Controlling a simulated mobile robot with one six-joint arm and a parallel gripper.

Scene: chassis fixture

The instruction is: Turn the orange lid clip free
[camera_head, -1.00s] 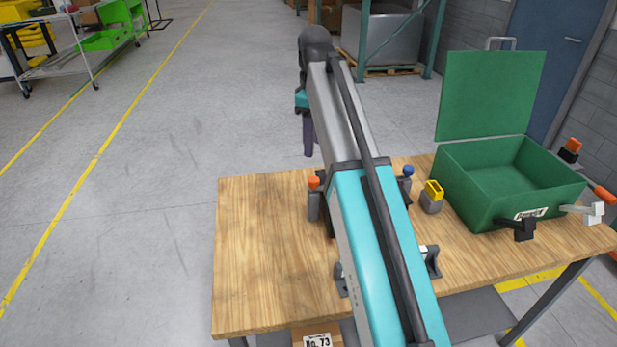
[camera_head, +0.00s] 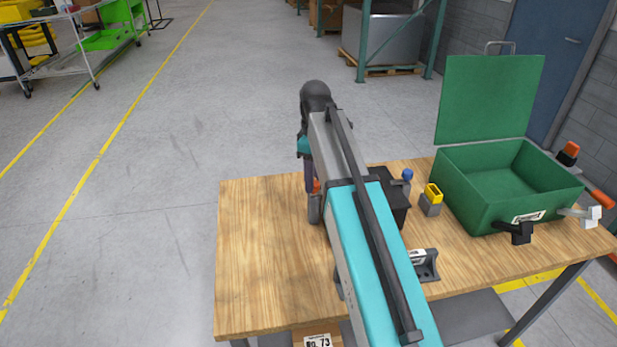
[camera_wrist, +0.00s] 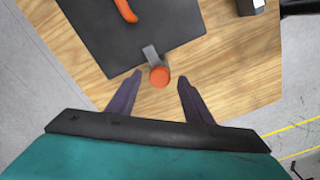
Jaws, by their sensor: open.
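In the wrist view the orange clip (camera_wrist: 160,77) shows as a round orange knob with a short grey arm (camera_wrist: 150,53) reaching over the edge of a dark flat plate (camera_wrist: 135,35). My gripper (camera_wrist: 154,80) is open, with one purple finger on each side of the knob. Whether the fingers reach down to the knob's height I cannot tell. In the head view a sliver of the orange knob (camera_head: 316,186) shows beside my gripper's purple fingers (camera_head: 309,183), above a grey post (camera_head: 314,208). My arm hides most of the dark fixture (camera_head: 399,200) there.
A second orange handle (camera_wrist: 126,11) lies on the plate. A blue knob (camera_head: 407,174) and a yellow-topped grey block (camera_head: 431,200) stand right of my arm. A green open box (camera_head: 465,200) with its lid raised stands at the table's right. The wooden table's left side (camera_head: 260,250) is clear.

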